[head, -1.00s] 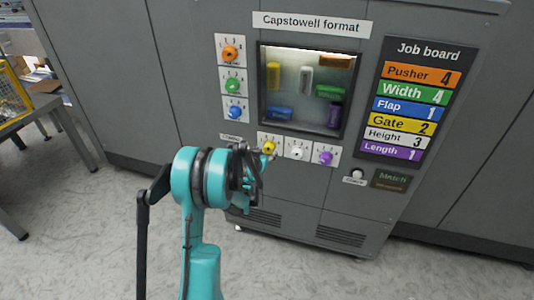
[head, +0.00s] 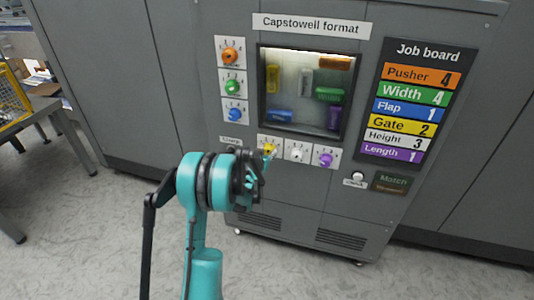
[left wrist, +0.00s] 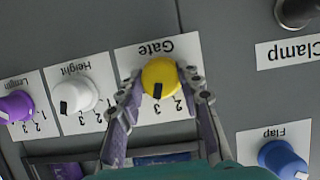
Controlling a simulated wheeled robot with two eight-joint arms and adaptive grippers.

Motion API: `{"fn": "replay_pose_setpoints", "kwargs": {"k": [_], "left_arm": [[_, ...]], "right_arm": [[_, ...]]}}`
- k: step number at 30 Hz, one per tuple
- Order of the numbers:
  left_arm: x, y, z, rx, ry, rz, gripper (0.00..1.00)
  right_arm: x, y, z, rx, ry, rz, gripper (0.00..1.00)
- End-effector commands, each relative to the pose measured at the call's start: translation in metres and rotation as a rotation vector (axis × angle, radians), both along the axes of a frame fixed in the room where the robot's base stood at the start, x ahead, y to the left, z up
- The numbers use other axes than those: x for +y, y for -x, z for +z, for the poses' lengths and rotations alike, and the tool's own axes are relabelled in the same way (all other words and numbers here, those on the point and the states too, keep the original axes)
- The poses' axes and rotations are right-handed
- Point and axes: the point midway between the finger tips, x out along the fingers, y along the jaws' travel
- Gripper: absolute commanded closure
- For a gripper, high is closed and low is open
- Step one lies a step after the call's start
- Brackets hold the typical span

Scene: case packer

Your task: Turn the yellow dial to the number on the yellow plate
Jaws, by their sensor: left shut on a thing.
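The yellow dial (left wrist: 160,76) sits on the Gate plate of the cabinet, and shows in the head view (head: 269,150). Its black pointer mark faces down in the left wrist view, towards the printed numbers; it looks nearest the 3, but the numbers are small. My left gripper (left wrist: 163,95) has a finger on each side of the dial and is shut on it. In the head view my left gripper (head: 263,158) reaches the dial from the lower left. The yellow plate (head: 402,125) on the job board reads Gate 2. My right gripper is out of view.
The white Height dial (left wrist: 74,95) and purple Length dial (left wrist: 14,105) sit beside the yellow one. The blue Flap dial (left wrist: 282,160) and dark Clamp knob (left wrist: 298,10) are on the other side. A window (head: 305,95) above holds coloured blocks.

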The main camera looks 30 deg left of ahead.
Motion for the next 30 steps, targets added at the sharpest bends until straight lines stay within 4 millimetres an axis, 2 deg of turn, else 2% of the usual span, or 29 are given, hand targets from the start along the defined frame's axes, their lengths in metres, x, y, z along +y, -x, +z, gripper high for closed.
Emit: {"fn": "replay_pose_setpoints", "kwargs": {"k": [8, 30], "left_arm": [[0.0023, -0.0012, 0.0012, -0.026, 0.09, 0.003, 0.94], [0.0045, -0.002, 0.0014, -0.149, 0.594, 0.004, 0.94]], "right_arm": [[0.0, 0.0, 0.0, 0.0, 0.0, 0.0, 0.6], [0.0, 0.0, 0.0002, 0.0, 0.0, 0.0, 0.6]]}}
